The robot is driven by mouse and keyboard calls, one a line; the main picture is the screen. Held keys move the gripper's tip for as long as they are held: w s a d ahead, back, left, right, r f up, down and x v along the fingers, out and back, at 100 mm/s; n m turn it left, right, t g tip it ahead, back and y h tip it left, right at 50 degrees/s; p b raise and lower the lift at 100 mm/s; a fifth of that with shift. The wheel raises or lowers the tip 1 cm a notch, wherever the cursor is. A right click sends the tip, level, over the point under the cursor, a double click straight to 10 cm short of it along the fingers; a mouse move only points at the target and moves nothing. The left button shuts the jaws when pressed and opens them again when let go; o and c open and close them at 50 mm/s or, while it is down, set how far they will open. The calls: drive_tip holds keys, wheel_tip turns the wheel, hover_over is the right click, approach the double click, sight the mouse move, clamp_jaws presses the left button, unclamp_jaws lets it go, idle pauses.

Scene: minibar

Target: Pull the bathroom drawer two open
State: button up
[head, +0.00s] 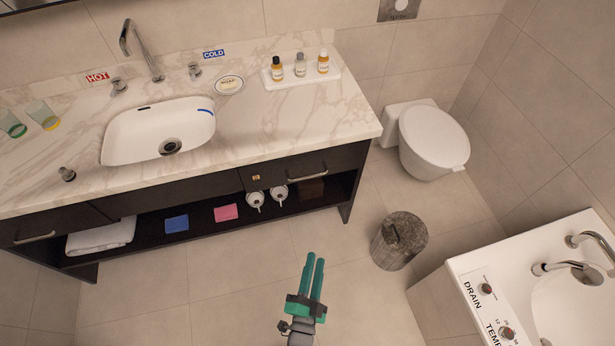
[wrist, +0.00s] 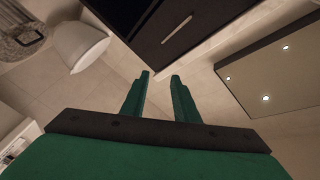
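The dark vanity has two drawer fronts with bar handles, and neither shows a readable number. The right drawer (head: 328,161) has a silver handle (head: 307,174) and a small gold plate, and looks shut. The left drawer (head: 65,221) has a silver handle (head: 35,237) and also looks shut. In the wrist view a dark front (wrist: 205,18) with a bar handle (wrist: 177,29) lies ahead of the fingers; I cannot tell which drawer it is. My gripper (head: 315,258) is open and empty over the floor, in front of the vanity and apart from it. Its fingers show a gap in the wrist view (wrist: 160,75).
A metal bin (head: 398,242) stands right of my gripper. The toilet (head: 430,140) is beyond it, and a white basin unit (head: 480,265) is at lower right. The open shelf under the drawers holds a towel (head: 102,237) and small items. The floor before the vanity is clear.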

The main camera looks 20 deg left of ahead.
drive_tip(key=w+a+f+m+t+y, duration=0.1)
drive_tip(key=w+a+m, duration=0.15)
drive_tip(key=w, duration=0.25)
drive_tip(key=w+a+f+m, duration=0.2)
drive_tip(key=w+a, duration=0.1)
drive_tip(key=w, duration=0.2)
drive_tip(key=m, duration=0.3)
approach(307, 177)
drive_tip(key=shift+t+y, duration=0.3)
drive_tip(key=shift+t, duration=0.1)
drive_tip(key=x, duration=0.3)
drive_tip(key=f+x, duration=0.1)
drive_tip(key=x, duration=0.6)
drive_tip(key=shift+w+d+f, duration=0.1)
drive_tip(key=shift+w+f, duration=0.05)
drive_tip(key=shift+w, duration=0.2)
clamp_jaws()
